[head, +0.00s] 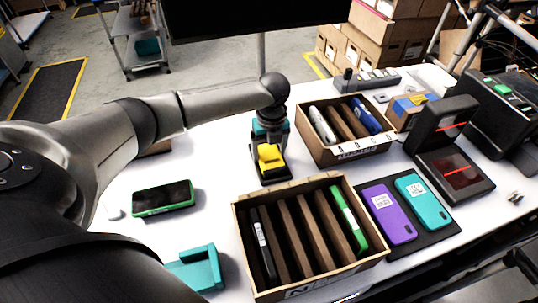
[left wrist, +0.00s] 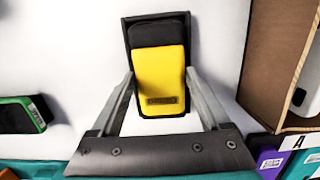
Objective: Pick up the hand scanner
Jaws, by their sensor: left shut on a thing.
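The hand scanner (head: 269,158) is yellow and black and sits at a dark base or holder (head: 275,177) on the white table, behind the front carton. In the left wrist view the yellow body of the hand scanner (left wrist: 161,80) fills the space between the fingers, with its black end beyond them. My left gripper (head: 270,147) comes down on it from above and is shut on it. I cannot tell whether the scanner is clear of its holder. My right gripper is not in view.
The front carton (head: 243,237) holds phones between brown dividers; another carton (head: 345,153) stands behind it. A purple phone (head: 388,214) and a teal phone (head: 423,194) lie on a dark mat. A green-cased phone (head: 163,198) and teal holder (head: 196,270) lie left. A dark scanning device (head: 455,172) stands right.

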